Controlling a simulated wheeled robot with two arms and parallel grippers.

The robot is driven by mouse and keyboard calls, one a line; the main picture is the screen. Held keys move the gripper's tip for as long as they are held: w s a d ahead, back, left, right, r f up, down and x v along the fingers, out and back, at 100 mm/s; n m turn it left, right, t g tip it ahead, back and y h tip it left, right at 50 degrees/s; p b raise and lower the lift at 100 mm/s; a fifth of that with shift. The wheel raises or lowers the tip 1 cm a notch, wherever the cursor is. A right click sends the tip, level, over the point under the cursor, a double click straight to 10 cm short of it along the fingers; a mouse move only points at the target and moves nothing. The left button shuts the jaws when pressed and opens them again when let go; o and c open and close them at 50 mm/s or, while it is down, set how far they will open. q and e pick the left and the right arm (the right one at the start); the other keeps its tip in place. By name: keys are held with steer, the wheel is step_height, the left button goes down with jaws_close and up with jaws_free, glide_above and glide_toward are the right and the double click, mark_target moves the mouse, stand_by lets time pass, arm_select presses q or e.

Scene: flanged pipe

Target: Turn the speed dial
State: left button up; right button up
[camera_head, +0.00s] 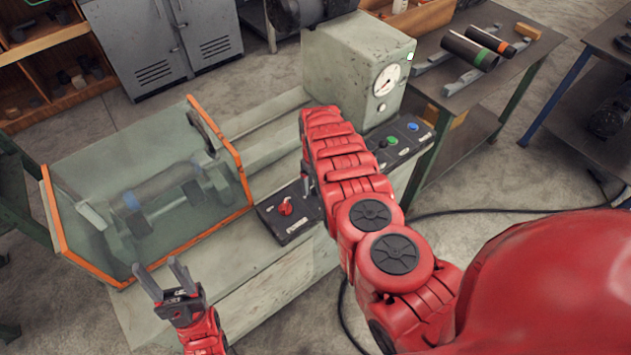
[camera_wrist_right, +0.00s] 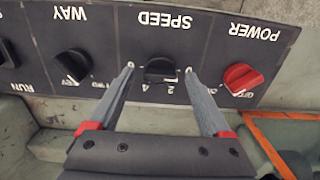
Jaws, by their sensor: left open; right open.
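The speed dial (camera_wrist_right: 160,71) is a black knob under the upside-down label SPEED in the right wrist view, with small white numbers around it. My right gripper (camera_wrist_right: 159,75) is open, with one fingertip on each side of the dial; contact cannot be told. In the head view the speed dial is hidden by my right arm, which reaches over the dark control panel (camera_head: 271,222). My left gripper (camera_head: 162,276) is open and empty at the lower left, apart from the panel.
A red power knob (camera_wrist_right: 242,78) and a black WAY knob (camera_wrist_right: 73,65) flank the speed dial. A clear guard with orange edges (camera_head: 222,135) stands left of the panel. A grey-green housing with a round gauge (camera_head: 387,80) stands behind.

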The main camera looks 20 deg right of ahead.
jaws_close()
stand_by(0.5)
steer(key=shift+m, duration=0.4)
steer(key=shift+f+m+b, duration=0.15)
steer(key=shift+m+b, duration=0.65)
steer(key=shift+m, duration=0.2)
steer(key=m+b, duration=0.1)
steer(key=m, duration=0.1)
steer(key=shift+w+m, duration=0.1)
steer(key=shift+m, duration=0.3)
steer(key=m+b, duration=0.1)
steer(key=m, duration=0.1)
steer(key=shift+m, duration=0.3)
steer(key=shift+m+b, duration=0.7)
steer(key=shift+m, duration=1)
